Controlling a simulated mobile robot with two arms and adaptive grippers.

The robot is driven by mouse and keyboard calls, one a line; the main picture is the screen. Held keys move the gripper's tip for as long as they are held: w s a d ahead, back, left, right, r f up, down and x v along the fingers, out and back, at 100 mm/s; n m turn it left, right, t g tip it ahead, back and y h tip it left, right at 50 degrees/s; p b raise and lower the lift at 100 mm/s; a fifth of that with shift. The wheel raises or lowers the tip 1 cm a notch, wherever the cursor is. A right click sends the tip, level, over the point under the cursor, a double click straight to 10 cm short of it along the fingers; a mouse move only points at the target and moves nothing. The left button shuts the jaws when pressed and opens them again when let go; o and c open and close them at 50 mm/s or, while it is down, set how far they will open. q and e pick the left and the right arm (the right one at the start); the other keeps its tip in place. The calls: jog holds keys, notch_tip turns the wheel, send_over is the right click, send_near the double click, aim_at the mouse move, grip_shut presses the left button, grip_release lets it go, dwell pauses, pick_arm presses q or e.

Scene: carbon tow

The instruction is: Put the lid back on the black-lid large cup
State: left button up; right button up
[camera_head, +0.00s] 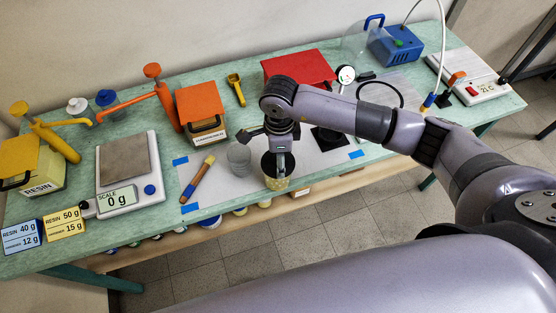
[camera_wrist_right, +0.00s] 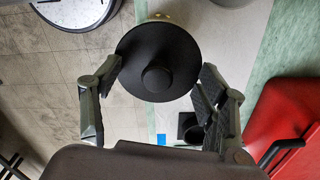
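The large cup (camera_head: 277,185) stands near the front edge of the table, pale yellow, mostly covered from above. The black lid (camera_wrist_right: 157,65), a round disc with a central knob, is over its mouth; in the head view the lid (camera_head: 268,165) shows behind a finger. I cannot tell whether it sits fully on the rim. My right gripper (camera_head: 266,150) is above the lid. In the right wrist view my right gripper (camera_wrist_right: 160,70) has its fingers wide apart on both sides of the lid, clear of the knob. My left gripper is not in view.
A clear cup (camera_head: 238,157) stands close left of the large cup, with a brown-and-blue tube (camera_head: 197,178) beyond it. A black square item (camera_head: 327,138) lies to the right. The scale (camera_head: 128,197) reads 0 g. A red box (camera_head: 298,67) stands behind.

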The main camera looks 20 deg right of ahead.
jog(key=shift+s+f, duration=0.15)
jog(key=shift+s, duration=0.05)
jog(key=shift+c, duration=0.7)
jog(key=shift+c, duration=0.2)
jog(key=shift+r, duration=0.4)
jog(key=c, duration=0.4)
jog(key=r+b, duration=0.5)
jog(key=r, duration=1.3)
jog(key=shift+w+r, duration=0.2)
jog(key=shift+c, duration=0.5)
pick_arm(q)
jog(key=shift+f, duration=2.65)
pick_arm(e)
jog(key=shift+r, duration=0.5)
